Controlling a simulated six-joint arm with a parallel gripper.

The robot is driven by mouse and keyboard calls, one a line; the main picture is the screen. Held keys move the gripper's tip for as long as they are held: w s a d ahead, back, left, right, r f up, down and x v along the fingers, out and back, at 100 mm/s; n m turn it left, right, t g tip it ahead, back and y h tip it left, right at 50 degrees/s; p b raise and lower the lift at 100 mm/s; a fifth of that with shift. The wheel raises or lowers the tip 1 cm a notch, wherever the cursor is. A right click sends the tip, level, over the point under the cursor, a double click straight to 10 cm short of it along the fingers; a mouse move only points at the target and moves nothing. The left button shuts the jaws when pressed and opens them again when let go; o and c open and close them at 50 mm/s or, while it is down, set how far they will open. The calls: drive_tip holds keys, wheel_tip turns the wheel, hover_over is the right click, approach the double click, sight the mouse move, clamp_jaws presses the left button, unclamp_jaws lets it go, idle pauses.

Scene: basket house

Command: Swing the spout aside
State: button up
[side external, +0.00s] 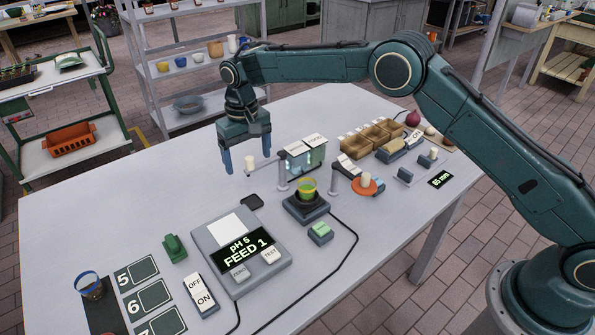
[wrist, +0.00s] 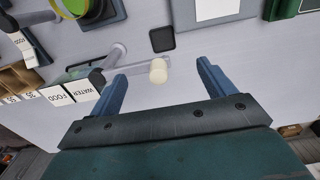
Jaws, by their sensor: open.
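The spout (side external: 265,179) is a thin grey arm running sideways from a short grey post, with a cream knob (side external: 249,165) at its free end. In the wrist view the spout (wrist: 130,70) comes in from the left, and its cream knob (wrist: 158,71) lies between my finger tips in the picture. My gripper (side external: 247,162) is open and points down over the table at the knob. In the wrist view my gripper (wrist: 161,74) shows both blue fingers apart, with a gap between each finger and the knob. I cannot tell how far the fingers reach down around the knob.
A clear box (side external: 304,160) with FOOD and WATER labels stands behind the spout's post. A yellow-green cup (side external: 307,187) sits on a dark stand to the right. A grey console (side external: 217,262) reading "pH 5 FEED 1" is in front.

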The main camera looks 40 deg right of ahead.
drive_tip(key=shift+r, duration=0.1)
drive_tip(key=shift+r, duration=3.4)
drive_tip(key=shift+s+d+r, duration=0.15)
drive_tip(key=shift+d+r, duration=0.05)
drive_tip(key=shift+r, duration=0.3)
drive_tip(key=s+d+r+t, duration=0.1)
drive_tip(key=s+d+r, duration=0.5)
drive_tip(key=s+r, duration=0.25)
drive_tip(key=s+d+r+t, duration=0.2)
drive_tip(key=s+d+r, duration=0.4)
drive_tip(key=s+r, duration=0.25)
drive_tip(key=s+d+f+t, duration=0.1)
drive_tip(key=s+d+f, duration=0.1)
drive_tip(key=s, duration=0.6)
drive_tip(key=s+d+f, duration=0.2)
drive_tip(key=s, duration=0.6)
drive_tip(key=s+d+f+t, duration=0.1)
drive_tip(key=s+d+f, duration=0.1)
drive_tip(key=s, duration=0.6)
drive_tip(key=shift+s+d+t, duration=0.3)
drive_tip(key=shift+s+d, duration=0.05)
drive_tip(key=shift+d, duration=0.1)
